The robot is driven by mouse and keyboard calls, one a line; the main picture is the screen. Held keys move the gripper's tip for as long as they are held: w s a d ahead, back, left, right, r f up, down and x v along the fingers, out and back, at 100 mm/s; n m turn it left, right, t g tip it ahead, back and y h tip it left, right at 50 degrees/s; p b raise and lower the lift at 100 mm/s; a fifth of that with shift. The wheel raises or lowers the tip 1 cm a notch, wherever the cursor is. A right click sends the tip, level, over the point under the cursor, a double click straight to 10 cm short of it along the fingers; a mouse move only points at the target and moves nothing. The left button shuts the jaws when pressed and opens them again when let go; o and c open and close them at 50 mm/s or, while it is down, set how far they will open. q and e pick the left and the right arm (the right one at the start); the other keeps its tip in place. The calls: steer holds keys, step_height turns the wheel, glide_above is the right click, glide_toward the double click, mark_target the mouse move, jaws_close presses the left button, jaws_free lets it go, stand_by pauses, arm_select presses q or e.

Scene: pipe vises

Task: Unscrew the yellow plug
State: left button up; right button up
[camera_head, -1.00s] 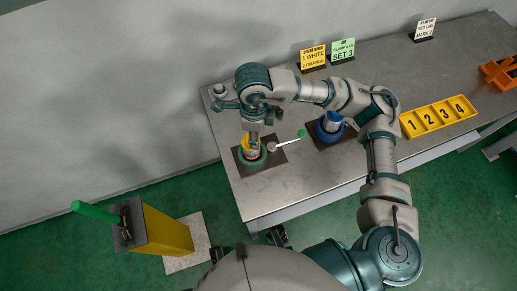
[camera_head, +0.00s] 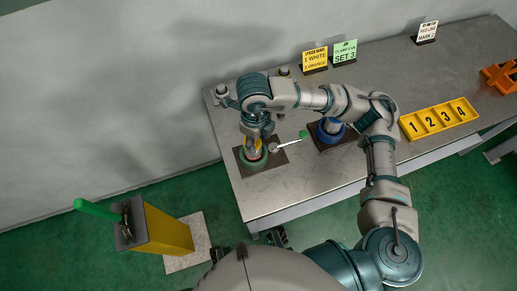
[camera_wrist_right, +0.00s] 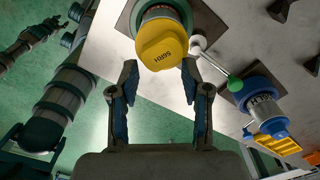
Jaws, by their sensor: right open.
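The yellow plug (camera_wrist_right: 162,42) sits on top of the pipe held in the green-ringed vise (camera_head: 253,160). In the head view it is mostly hidden under my right gripper. In the right wrist view my right gripper (camera_wrist_right: 158,68) is open, with one finger to each side of the plug's near edge. I cannot tell whether the fingers touch it. The vise's bar with a green end (camera_wrist_right: 235,83) sticks out to the right.
A second, blue vise (camera_head: 330,127) stands to the right. A yellow numbered tray (camera_head: 438,117) and an orange rack (camera_head: 499,76) lie farther right. Sign cards (camera_head: 343,52) stand at the back. A yellow post with a green bar (camera_head: 168,228) stands on the floor at left.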

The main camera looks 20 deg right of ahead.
steer(key=shift+f, duration=0.4)
steer(key=shift+r, duration=0.1)
